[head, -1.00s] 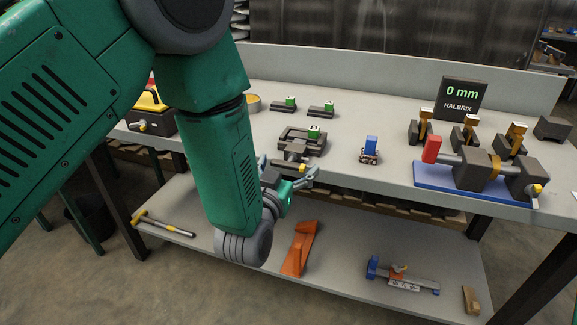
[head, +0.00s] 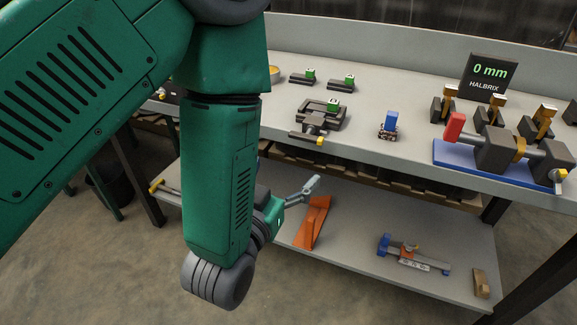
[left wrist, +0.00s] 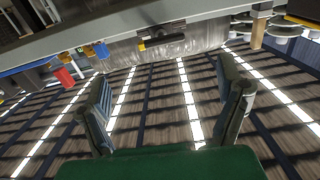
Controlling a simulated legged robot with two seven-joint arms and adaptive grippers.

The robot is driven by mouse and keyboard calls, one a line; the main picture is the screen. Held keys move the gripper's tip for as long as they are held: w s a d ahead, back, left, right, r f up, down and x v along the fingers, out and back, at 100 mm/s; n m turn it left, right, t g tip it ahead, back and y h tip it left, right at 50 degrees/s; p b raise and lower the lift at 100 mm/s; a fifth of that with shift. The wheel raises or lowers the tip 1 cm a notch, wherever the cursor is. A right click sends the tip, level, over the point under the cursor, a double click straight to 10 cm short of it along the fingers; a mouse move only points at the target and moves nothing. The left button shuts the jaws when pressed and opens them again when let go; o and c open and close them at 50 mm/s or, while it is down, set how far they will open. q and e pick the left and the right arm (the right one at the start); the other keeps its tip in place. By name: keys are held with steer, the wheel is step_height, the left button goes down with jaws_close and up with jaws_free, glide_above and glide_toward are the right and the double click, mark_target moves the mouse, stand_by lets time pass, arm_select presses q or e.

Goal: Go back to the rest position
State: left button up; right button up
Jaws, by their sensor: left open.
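My left arm comes in from the left in the head view. Its gripper (head: 290,192) hangs in front of the bench edge, below the bench top and over the lower shelf. It is empty and touches nothing that I can see. One grey finger points right; the other is partly hidden by the wrist. In the left wrist view the two fingers (left wrist: 163,72) stand wide apart with nothing between them. My right gripper is in neither view.
The grey bench top (head: 400,150) carries a dark clamp fixture (head: 318,118), a small blue-topped block (head: 389,125), a blue plate (head: 480,168) with an insulator stack, and a "0 mm" display (head: 488,77). The lower shelf (head: 345,255) holds an orange bracket (head: 313,222) and a blue-ended tool (head: 412,253).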

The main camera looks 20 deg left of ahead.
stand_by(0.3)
arm_select(q)
steer(key=s+a+f+g+p, duration=0.25)
steer(key=s+f+g, duration=0.2)
steer(key=f, duration=0.35)
steer(key=s+a+f+g+p, duration=0.1)
steer(key=s+a+f+g, duration=0.35)
steer(key=f, duration=0.35)
steer(key=s+a+f+g+p, duration=0.1)
steer(key=s+a+f+g, duration=0.1)
steer(key=s, duration=0.5)
steer(key=s+a+f+g+p, duration=0.1)
steer(key=s+a+f+g, duration=0.1)
steer(key=s+f+g, duration=0.2)
steer(key=s+g, duration=0.2)
steer(key=s, duration=0.2)
steer(key=shift+s+f+y, duration=0.15)
steer(key=shift+s+y, duration=0.1)
steer(key=shift+y, duration=0.05)
steer(key=shift+a, duration=0.1)
